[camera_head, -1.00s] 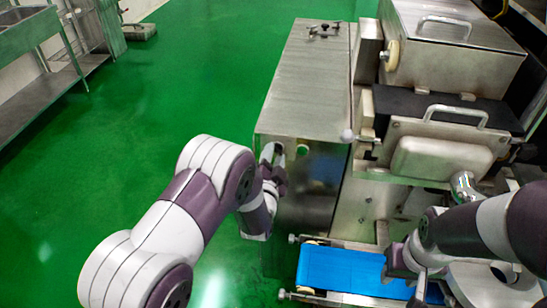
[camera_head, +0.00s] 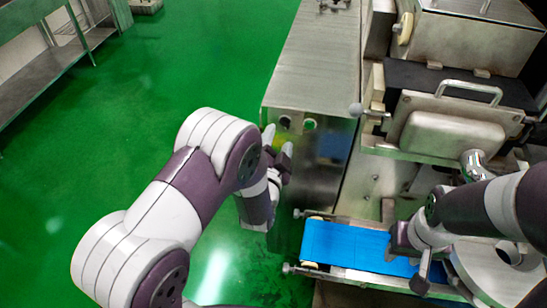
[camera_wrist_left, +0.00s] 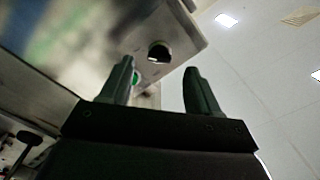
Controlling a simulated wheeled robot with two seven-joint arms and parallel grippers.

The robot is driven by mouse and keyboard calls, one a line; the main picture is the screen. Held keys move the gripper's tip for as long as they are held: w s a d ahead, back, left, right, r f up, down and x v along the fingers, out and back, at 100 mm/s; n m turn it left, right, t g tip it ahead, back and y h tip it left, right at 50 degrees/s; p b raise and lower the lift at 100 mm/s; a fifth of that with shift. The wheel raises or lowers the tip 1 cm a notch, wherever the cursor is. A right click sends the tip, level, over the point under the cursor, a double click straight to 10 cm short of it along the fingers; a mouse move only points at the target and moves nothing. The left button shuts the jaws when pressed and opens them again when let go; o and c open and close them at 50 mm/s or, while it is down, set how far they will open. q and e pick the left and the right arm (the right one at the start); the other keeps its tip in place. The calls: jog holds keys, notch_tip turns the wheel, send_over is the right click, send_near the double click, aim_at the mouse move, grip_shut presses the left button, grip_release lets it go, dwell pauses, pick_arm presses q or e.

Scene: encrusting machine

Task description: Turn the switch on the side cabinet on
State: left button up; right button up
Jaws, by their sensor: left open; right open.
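The side cabinet (camera_head: 312,65) is a steel box with a brushed top, left of the machine. Two round controls sit high on its front face. In the left wrist view there is a dark round switch (camera_wrist_left: 160,52) and a green button (camera_wrist_left: 134,77), partly covered by a finger. My left gripper (camera_head: 278,142) is open and empty, close to this face; contact cannot be told. It also shows in the left wrist view (camera_wrist_left: 165,82). My right gripper (camera_head: 420,275) is open above the blue belt.
The blue conveyor belt (camera_head: 343,242) lies below and right of the cabinet front. The steel machine with its handled lid (camera_head: 455,125) stands to the right. A steel table (camera_head: 40,60) is at the far left. The green floor (camera_head: 190,65) between is clear.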

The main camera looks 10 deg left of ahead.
pick_arm(q)
jog(key=s+b, duration=0.1)
jog(key=s, duration=0.7)
jog(key=shift+s, duration=0.15)
jog(key=s+d+f+n+g+h, duration=0.1)
jog(key=s+f+n+g, duration=0.5)
jog(key=f+g, duration=0.5)
jog(key=s+a+r+n+g+y, duration=0.1)
jog(key=s+a+r+n+g, duration=0.3)
jog(key=s+a+r, duration=0.3)
jog(key=shift+s+a+r+g, duration=0.3)
jog(key=shift+s+r+g, duration=0.2)
jog(key=shift+s+g, duration=0.25)
